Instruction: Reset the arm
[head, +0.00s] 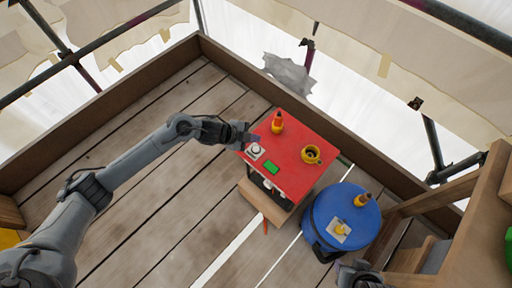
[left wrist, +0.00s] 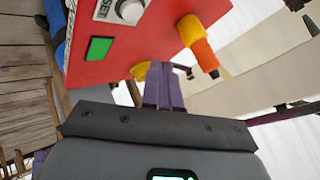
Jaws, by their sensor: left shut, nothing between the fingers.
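My left arm reaches in from the left in the head view. Its gripper (head: 250,138) is at the left edge of a red-topped box (head: 292,177), close to a white dial (head: 254,151). In the left wrist view the gripper's purple fingers (left wrist: 163,86) are together with nothing between them. The red top (left wrist: 125,45), the dial (left wrist: 130,10) and a green panel (left wrist: 100,48) show beyond them. I cannot tell whether the fingers touch the box. Part of my right arm's end (head: 360,275) shows at the bottom edge of the head view; its fingers are not clear.
An orange-and-yellow piece (head: 277,123) and a yellow ring-shaped cup (head: 311,154) stand on the red top. A blue round drum (head: 325,209) to the right bears another orange-and-yellow piece (head: 362,200) and a pale card (head: 340,229). Plank floor (head: 150,220) lies clear at left.

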